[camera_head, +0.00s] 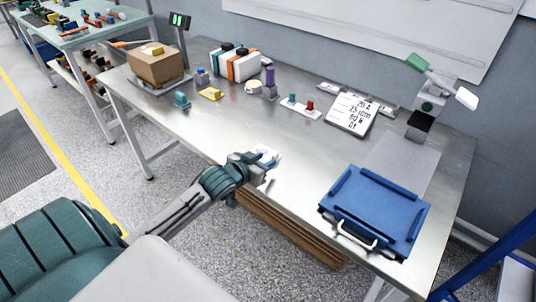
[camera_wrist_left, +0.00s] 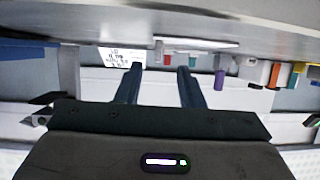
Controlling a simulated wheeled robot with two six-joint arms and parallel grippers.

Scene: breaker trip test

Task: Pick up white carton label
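My left gripper (camera_head: 266,164) is at the front edge of the steel table, and a small whitish patch shows beside its tip. I cannot tell whether that patch is a label or part of the gripper. In the left wrist view, the fingers of my left gripper (camera_wrist_left: 159,70) are apart with nothing visible between them. My right gripper is out of view.
A blue tray (camera_head: 375,211) with a handle lies front right. Small colored parts, including a purple one (camera_head: 270,84), and several binder-like blocks (camera_head: 243,66) stand along the back. The middle of the table is clear.

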